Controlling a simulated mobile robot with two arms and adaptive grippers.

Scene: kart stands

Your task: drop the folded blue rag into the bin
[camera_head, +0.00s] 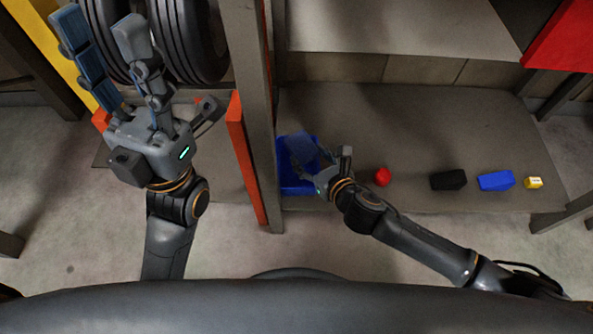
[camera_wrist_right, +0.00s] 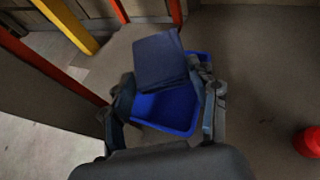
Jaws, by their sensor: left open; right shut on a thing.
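The folded blue rag (camera_wrist_right: 160,60) is dark blue and flat. My right gripper (camera_wrist_right: 163,90) is shut on it and holds it over the blue bin (camera_wrist_right: 178,112). In the head view the rag (camera_head: 302,149) shows above the bin (camera_head: 296,186), at the left end of the shelf beside the post. My right gripper (camera_head: 318,165) partly covers the bin there. How high the rag is above the bin's rim I cannot tell. My left gripper (camera_head: 100,45) is open and empty at the upper left, in front of the tyres.
A grey post (camera_head: 250,100) with an orange edge stands left of the bin. Black tyres (camera_head: 195,40) stand upper left.

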